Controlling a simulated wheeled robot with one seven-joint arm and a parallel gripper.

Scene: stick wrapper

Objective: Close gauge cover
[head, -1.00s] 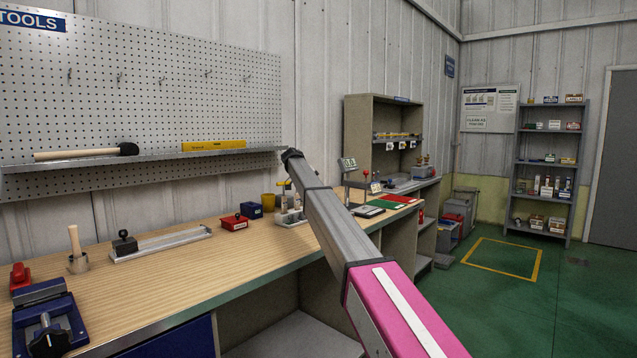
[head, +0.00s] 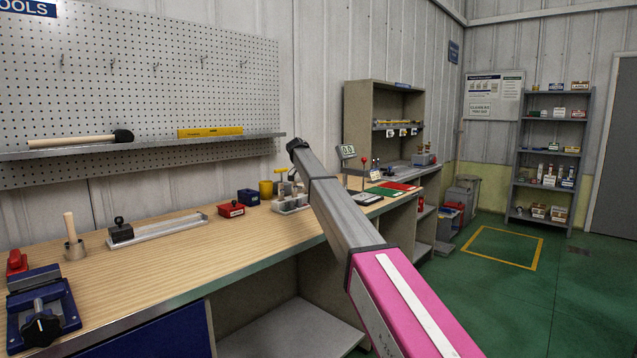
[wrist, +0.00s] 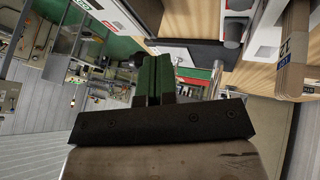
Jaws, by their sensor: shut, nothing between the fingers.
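I cannot pick out a gauge cover for certain in either view. A small tilted display (head: 346,152) on a post stands at the far end of the bench; it may be the gauge, and whether it has a cover is too small to tell.
Green floor (head: 490,290) is free at right.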

